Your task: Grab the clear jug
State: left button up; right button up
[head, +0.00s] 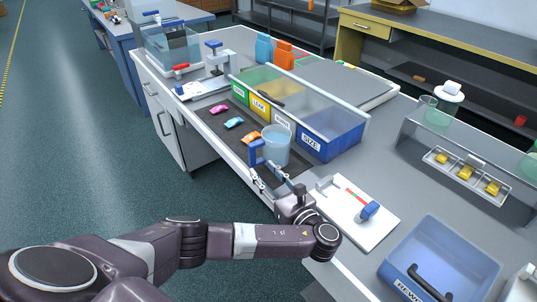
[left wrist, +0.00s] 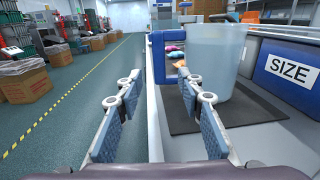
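The clear jug (head: 276,146) is a translucent bluish cup with a blue handle (head: 256,152) on its left side. It stands upright on the dark mat in front of the bins. In the left wrist view the jug (left wrist: 222,62) is ahead and to the right, with its blue handle (left wrist: 157,57) ahead of the fingers. My left gripper (head: 264,174) is open and empty, just on the near side of the handle. In the left wrist view its fingers (left wrist: 159,78) are spread wide, the right one overlapping the handle's view. Contact cannot be told. My right gripper is not in view.
Several wrapped packets (head: 233,122) lie on the dark mat (head: 205,113) left of the jug. Labelled bins (head: 333,138) stand right behind it. A white board with a blue-handled device (head: 352,213) and a blue tray (head: 438,255) lie to the right. Open floor is at the left.

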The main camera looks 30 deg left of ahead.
aim_at(254, 160)
pick_arm(q)
jog(key=shift+w+a, duration=0.2)
jog(key=shift+a, duration=0.3)
jog(key=x, duration=0.4)
jog(key=shift+w+a, duration=0.2)
jog(key=shift+a, duration=0.25)
jog(key=shift+c, duration=0.9)
grip_shut()
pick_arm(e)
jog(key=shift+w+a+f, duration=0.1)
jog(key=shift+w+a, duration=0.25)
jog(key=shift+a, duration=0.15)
pick_arm(q)
jog(key=shift+r, duration=0.1)
